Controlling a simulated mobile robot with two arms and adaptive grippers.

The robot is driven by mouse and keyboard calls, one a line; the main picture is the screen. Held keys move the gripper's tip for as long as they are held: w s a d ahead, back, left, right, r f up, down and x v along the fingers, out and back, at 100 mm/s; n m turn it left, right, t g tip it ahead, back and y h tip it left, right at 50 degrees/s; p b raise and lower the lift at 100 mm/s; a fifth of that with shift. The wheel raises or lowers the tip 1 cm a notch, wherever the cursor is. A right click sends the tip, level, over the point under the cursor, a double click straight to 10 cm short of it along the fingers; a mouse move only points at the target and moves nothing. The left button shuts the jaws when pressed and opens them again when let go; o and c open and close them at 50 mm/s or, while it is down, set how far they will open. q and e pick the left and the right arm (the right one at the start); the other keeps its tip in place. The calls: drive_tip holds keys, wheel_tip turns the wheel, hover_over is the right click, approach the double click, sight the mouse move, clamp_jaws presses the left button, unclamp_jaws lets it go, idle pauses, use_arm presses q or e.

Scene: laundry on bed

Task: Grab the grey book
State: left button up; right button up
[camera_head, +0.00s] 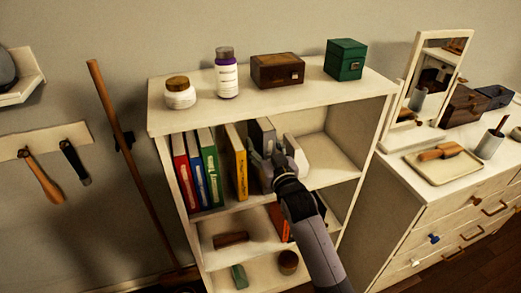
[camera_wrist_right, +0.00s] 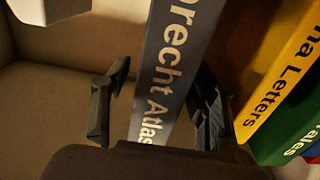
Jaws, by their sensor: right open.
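The grey book (camera_head: 263,136) stands upright on the upper shelf, right of a yellow book (camera_head: 237,165). My right gripper (camera_head: 272,164) is open in front of it and hides its lower part in the head view. In the right wrist view, the grey book's spine (camera_wrist_right: 171,72), with "Atlas" lettering, lies between the two open fingers of my right gripper (camera_wrist_right: 157,110). I cannot tell whether the fingers touch it. My left gripper is not in view.
Red, blue and green books (camera_head: 210,165) stand left of the yellow one. A white object (camera_head: 296,152) stands close right of the grey book, with bare shelf beyond. The white bookcase top (camera_head: 300,92) holds jars and boxes. A dresser (camera_head: 420,205) stands at right.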

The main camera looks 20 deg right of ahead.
drive_tip(key=w, duration=0.3)
drive_tip(key=shift+w+f, duration=0.1)
drive_tip(key=shift+w, duration=0.25)
drive_tip(key=shift+c, duration=0.2)
clamp_jaws()
idle(0.3)
idle(0.4)
